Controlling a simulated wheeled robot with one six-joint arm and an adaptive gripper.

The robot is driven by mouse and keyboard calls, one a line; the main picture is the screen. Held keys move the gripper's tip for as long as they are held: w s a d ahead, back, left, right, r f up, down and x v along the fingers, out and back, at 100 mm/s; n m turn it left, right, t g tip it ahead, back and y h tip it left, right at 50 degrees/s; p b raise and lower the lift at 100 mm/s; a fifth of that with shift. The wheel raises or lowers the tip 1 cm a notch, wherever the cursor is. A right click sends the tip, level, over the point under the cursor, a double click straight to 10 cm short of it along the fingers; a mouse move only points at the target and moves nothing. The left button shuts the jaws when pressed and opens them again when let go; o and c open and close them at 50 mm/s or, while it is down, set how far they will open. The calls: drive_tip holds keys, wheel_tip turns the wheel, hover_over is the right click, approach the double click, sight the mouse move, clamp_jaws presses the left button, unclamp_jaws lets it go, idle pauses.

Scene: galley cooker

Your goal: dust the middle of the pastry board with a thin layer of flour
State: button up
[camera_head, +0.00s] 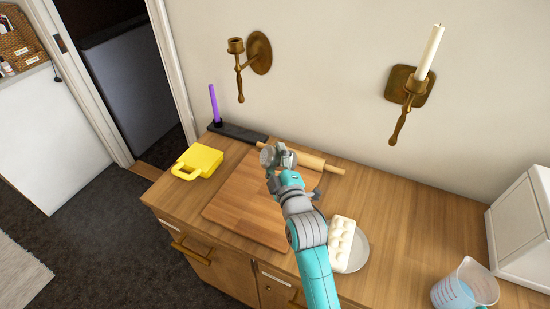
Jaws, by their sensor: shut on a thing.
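The pastry board (232,207) is a brown wooden slab lying on the counter. Its visible surface is plain wood; my arm and gripper hide part of its right side. My gripper (277,160) is over the far part of the board, near the rolling pin. It is shut on a small grey, round-ended thing (266,156), which looks like a metal shaker or sifter. My gripper partly hides this thing, and its contents cannot be seen.
A rolling pin (318,163) lies behind the board. A yellow handled object (204,158) is left of it. The right-middle counter is clear.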

drive_tip(key=shift+d+f+n, duration=0.1)
drive_tip(key=shift+f+n, duration=0.15)
drive_tip(key=shift+n, duration=0.65)
drive_tip(key=shift+f, duration=0.1)
idle(0.6)
drive_tip(key=shift+w+f+n, duration=0.1)
drive_tip(key=shift+f+n, duration=0.1)
drive_tip(key=shift+n, duration=0.5)
drive_tip(key=shift+r, duration=0.1)
idle(2.0)
drive_tip(key=shift+r+m, duration=0.25)
drive_tip(key=shift+m, duration=0.65)
